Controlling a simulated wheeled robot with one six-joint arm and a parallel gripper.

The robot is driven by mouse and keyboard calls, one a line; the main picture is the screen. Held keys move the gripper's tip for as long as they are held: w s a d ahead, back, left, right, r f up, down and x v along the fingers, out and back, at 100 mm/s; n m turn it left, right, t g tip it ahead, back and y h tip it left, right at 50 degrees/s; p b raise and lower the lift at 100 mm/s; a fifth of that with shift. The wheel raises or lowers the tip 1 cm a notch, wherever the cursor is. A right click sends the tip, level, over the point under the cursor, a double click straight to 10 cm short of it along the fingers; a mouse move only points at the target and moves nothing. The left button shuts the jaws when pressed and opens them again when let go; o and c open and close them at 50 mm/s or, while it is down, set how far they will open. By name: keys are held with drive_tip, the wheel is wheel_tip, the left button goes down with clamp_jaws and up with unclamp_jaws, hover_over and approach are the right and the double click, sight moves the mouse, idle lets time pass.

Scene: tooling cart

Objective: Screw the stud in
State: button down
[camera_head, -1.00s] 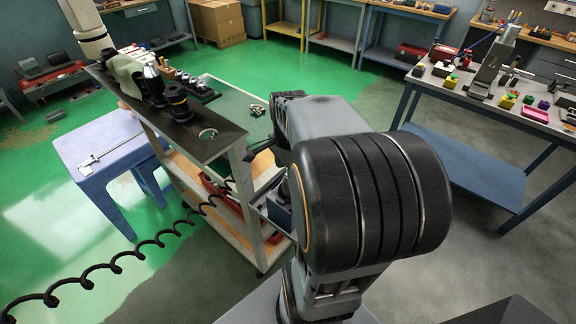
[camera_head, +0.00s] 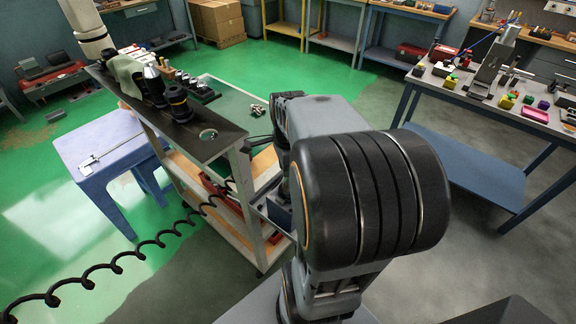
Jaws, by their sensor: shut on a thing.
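My arm fills the middle of the view, with its large dark joint in front. My gripper is hidden behind my own arm, so I cannot see its jaws or anything in them. I cannot make out the stud or its threaded hole. The tooling cart (camera_head: 226,135) stands left of my arm, and my arm's far end hides part of its right side. A small pile of metal parts (camera_head: 257,110) lies on the cart's green top, just left of my arm. A round opening (camera_head: 208,134) shows in the cart's dark front strip.
Black tool holders (camera_head: 178,104) stand along the cart's left part. A blue stool (camera_head: 105,150) with a caliper (camera_head: 105,152) is to the left. A coiled black hose (camera_head: 117,262) crosses the lower left. A workbench (camera_head: 470,95) with small coloured blocks stands right.

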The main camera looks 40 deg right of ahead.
drive_tip(key=shift+m, duration=1.3)
drive_tip(key=m, duration=0.4)
drive_tip(key=shift+w+m, duration=0.1)
drive_tip(key=shift+m, duration=0.2)
drive_tip(key=shift+d+m, duration=0.1)
drive_tip(key=shift+m, duration=0.6)
drive_tip(key=shift+m+p, duration=0.3)
drive_tip(key=shift+m, duration=0.7)
drive_tip(key=m, duration=0.4)
